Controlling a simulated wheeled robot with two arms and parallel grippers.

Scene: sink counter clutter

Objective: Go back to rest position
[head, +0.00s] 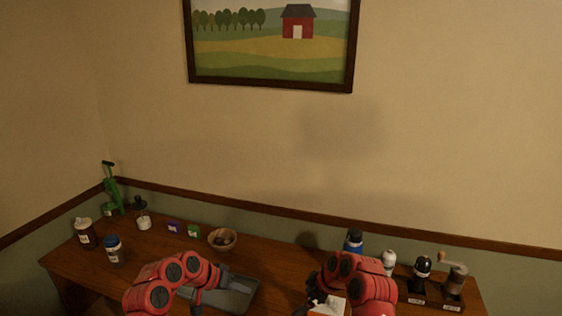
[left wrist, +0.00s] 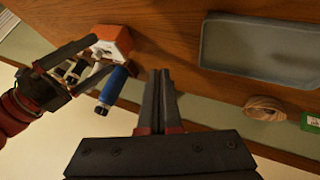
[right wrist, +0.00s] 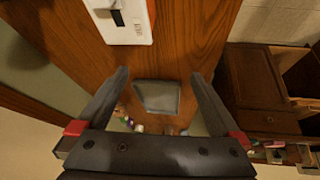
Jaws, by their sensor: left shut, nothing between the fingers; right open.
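My left gripper (left wrist: 164,75) is shut and empty in the left wrist view, its two fingers side by side. In the head view the left arm bends down beside the grey tray (head: 240,299). My right gripper (right wrist: 159,74) is open in the right wrist view, with nothing between its fingers. It also shows in the left wrist view (left wrist: 80,62), close to a white and orange box (left wrist: 113,42); whether they touch I cannot tell. In the head view the right gripper is partly hidden by its own arm.
The wooden counter (head: 280,262) holds a bowl (head: 222,239), small boxes (head: 193,231) and a blue-capped jar (head: 114,250) at left. A blue-topped bottle (head: 353,241), a white bottle (head: 389,262) and a grinder (head: 454,279) stand at right. The wall is behind.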

